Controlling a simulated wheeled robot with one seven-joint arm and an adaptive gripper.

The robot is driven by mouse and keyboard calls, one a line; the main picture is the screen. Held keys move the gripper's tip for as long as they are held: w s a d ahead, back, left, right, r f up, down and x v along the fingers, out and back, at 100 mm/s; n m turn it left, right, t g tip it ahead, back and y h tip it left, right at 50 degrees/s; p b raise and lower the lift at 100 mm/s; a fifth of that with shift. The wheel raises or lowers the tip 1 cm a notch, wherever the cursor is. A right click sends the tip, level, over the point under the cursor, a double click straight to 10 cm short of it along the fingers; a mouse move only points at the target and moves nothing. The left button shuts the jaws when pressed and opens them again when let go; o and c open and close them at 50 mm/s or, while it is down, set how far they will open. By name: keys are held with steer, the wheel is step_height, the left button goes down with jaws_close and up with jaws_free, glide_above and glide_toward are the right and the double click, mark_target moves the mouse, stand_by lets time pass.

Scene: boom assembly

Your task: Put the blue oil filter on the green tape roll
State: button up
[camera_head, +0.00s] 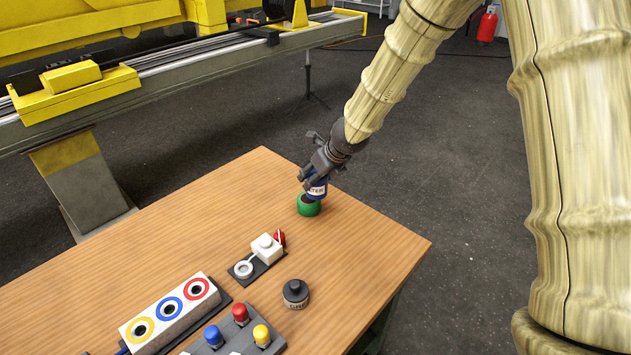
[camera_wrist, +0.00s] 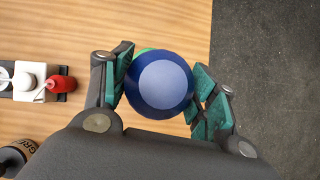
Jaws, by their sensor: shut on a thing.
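The blue oil filter (camera_head: 317,188) has a pale label band and is held upright in my gripper (camera_head: 313,178) in the head view. In the wrist view the filter (camera_wrist: 162,82) shows its round blue top between the two teal-padded fingers of my gripper (camera_wrist: 165,90). The green tape roll (camera_head: 308,208) lies on the wooden table directly below the filter. In the head view the filter's lower end meets or overlaps the roll's top; I cannot tell whether they touch. In the wrist view only a sliver of the roll (camera_wrist: 146,50) shows behind the filter.
On the wooden table (camera_head: 380,250) stand a white block with a red part (camera_head: 266,247), a dark grease pot (camera_head: 295,293), a white box with coloured rings (camera_head: 170,310) and a grey holder with coloured caps (camera_head: 236,335). The table's right edge is near the roll.

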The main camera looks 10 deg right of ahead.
mark_target(316, 184)
steer(key=shift+s+a+f, duration=0.1)
steer(key=shift+f, duration=0.4)
step_height(316, 184, down, 2)
steer(key=shift+f+p, duration=0.1)
steer(key=shift+p, duration=0.3)
steer(key=shift+f, duration=0.1)
steer(key=shift+f, duration=0.2)
steer(key=o, duration=1.2)
steer(key=shift+r, duration=0.2)
steer(key=shift+r, duration=0.1)
steer(key=b+v, duration=0.1)
steer(key=v, duration=1)
steer(key=shift+s+r, duration=0.2)
steer(key=shift+r, duration=0.1)
